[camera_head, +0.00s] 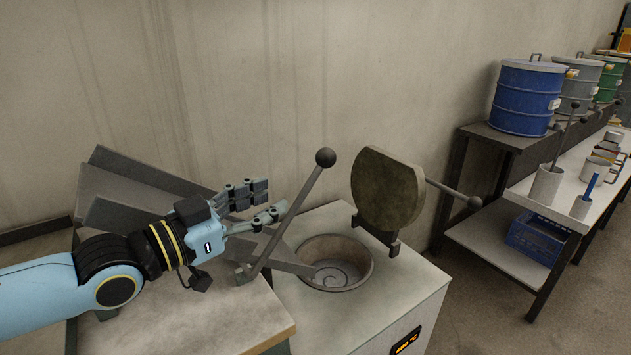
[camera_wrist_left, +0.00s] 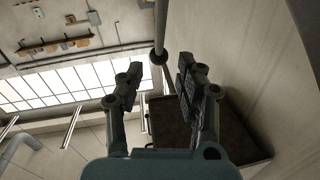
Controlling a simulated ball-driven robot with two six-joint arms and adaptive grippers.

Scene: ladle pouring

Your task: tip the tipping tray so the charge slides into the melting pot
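The grey metal tipping tray (camera_head: 140,178) stands at the left, its sloping chute (camera_head: 292,262) reaching the rim of the round melting pot (camera_head: 335,262). A lever (camera_head: 297,207) with a dark ball knob (camera_head: 325,157) rises at a slant beside the chute. My left gripper (camera_head: 271,198) is open, its fingers pointing towards the lever, a little below the knob. In the left wrist view the lever and knob (camera_wrist_left: 158,55) show beyond the gap between the open fingers (camera_wrist_left: 158,80); I see no grip on it. The charge is not visible; my arm covers part of the tray. My right gripper is out of view.
The pot's round lid (camera_head: 388,190) stands raised behind the pot, with a ball-ended handle (camera_head: 450,192) jutting right. A bench with blue drum (camera_head: 527,95), cups and a blue crate (camera_head: 535,238) stands at the right. The bare wall is close behind.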

